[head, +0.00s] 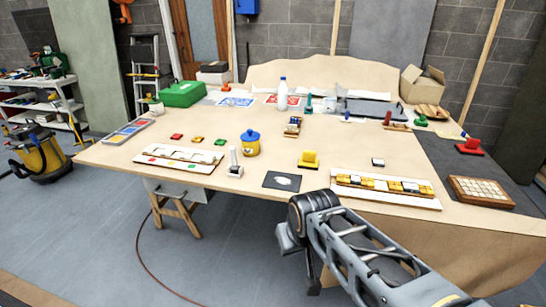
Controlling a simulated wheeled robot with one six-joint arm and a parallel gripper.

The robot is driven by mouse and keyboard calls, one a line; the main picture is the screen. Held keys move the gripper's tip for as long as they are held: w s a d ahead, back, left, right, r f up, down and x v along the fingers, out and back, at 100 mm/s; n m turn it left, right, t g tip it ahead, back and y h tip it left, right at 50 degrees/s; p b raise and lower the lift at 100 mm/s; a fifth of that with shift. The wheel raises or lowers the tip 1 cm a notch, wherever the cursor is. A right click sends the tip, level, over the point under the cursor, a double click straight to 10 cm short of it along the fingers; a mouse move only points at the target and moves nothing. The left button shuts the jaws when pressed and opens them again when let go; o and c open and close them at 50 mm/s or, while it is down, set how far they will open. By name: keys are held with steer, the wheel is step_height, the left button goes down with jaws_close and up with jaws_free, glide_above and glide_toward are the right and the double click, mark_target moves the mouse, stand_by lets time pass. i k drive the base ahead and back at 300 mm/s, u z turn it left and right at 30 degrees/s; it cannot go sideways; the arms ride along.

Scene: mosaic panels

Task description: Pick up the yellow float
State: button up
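The yellow float (309,160) rests on the wooden worktable (225,185), near the middle, with its raised handle part upward. My arm reaches in from the bottom right. Its end, where my gripper (287,240) seems to be, is in front of the table's near edge, lower in the picture than the float and apart from it. The fingers are not clear, so I cannot tell whether they are open or shut. Nothing hides the float.
A dark square plate (282,181) lies left of the float, and a mosaic panel (386,187) to its right. A blue-lidded yellow pot (250,145) and a white-handled tool (235,164) stand to the left. A red float (470,146) stands at the right.

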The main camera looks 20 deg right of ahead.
mark_target(308, 160)
steer(key=i, duration=1.15)
steer(key=z, duration=0.65)
